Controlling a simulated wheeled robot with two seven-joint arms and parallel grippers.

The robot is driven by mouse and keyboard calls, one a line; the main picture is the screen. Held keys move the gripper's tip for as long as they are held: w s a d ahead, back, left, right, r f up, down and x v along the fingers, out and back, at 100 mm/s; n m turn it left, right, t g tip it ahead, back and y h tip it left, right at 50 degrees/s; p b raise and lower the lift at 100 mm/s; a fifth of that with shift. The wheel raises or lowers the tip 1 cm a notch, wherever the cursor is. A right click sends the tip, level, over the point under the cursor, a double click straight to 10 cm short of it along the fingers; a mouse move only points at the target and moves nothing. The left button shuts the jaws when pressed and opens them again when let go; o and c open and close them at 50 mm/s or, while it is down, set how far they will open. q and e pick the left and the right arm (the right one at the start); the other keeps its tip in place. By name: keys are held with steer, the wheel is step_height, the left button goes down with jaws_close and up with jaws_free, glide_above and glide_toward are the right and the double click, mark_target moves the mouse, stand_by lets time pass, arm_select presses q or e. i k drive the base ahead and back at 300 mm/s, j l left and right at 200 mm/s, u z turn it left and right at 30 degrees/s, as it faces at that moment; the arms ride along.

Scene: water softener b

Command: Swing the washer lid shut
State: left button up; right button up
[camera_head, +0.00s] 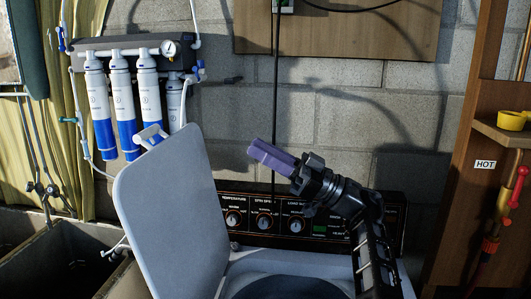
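The washer (330,262) stands at the bottom centre, with its dark round tub opening (285,288) partly in view. Its pale grey lid (175,215) is open, standing up and leaning to the left of the opening.
The control panel (265,220) with knobs runs along the washer's back. Several white and blue filter canisters (122,102) hang on the wall behind the lid. A sink (60,255) is at the left. A wooden post and shelf (500,130) stand at the right.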

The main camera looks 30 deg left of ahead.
mark_target(167, 204)
steer(key=k, duration=1.5)
